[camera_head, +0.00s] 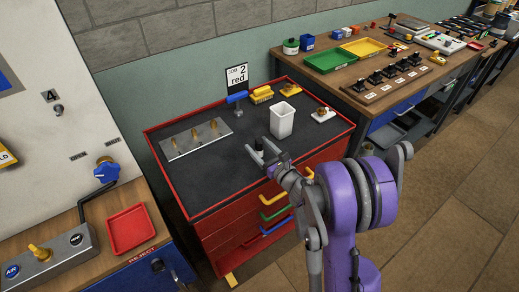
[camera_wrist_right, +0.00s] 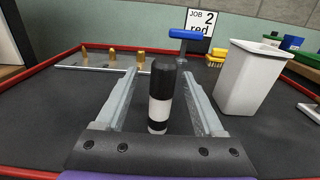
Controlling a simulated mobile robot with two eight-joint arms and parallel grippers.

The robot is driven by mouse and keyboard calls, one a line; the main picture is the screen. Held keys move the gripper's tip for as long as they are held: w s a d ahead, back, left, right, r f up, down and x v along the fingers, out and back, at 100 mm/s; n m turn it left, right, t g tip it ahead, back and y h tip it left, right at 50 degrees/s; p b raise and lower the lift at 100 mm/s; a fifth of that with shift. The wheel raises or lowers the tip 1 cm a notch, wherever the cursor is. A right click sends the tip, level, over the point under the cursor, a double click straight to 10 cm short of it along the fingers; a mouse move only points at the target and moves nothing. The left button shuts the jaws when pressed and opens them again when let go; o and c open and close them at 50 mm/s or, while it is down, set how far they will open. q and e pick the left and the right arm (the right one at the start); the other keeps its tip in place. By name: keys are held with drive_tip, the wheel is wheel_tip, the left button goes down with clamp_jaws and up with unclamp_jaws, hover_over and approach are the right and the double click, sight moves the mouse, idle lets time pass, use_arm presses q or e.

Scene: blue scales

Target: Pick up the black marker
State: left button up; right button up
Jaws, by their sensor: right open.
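The black marker (camera_wrist_right: 161,95), black with a white band, stands upright on the dark top of the red cabinet. My right gripper (camera_head: 262,153) is open, with its two fingers on either side of the marker. In the wrist view, gaps show between the marker and both fingers. In the head view the marker (camera_head: 259,146) is small and partly hidden by the fingers. My left gripper is not in view.
A white cup (camera_head: 282,120) stands close to the right of the gripper. A metal plate with brass pegs (camera_head: 195,138) lies to the left. A blue-handled tool (camera_head: 237,98) and yellow brush (camera_head: 262,94) are behind. The cabinet's red rim (camera_head: 165,185) is raised.

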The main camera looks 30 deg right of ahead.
drive_tip(key=w, duration=0.3)
drive_tip(key=shift+w+p, duration=0.3)
drive_tip(key=shift+w, duration=0.05)
drive_tip(key=shift+s+r, duration=0.1)
drive_tip(key=shift+s, duration=0.05)
drive_tip(key=shift+c, duration=1)
clamp_jaws()
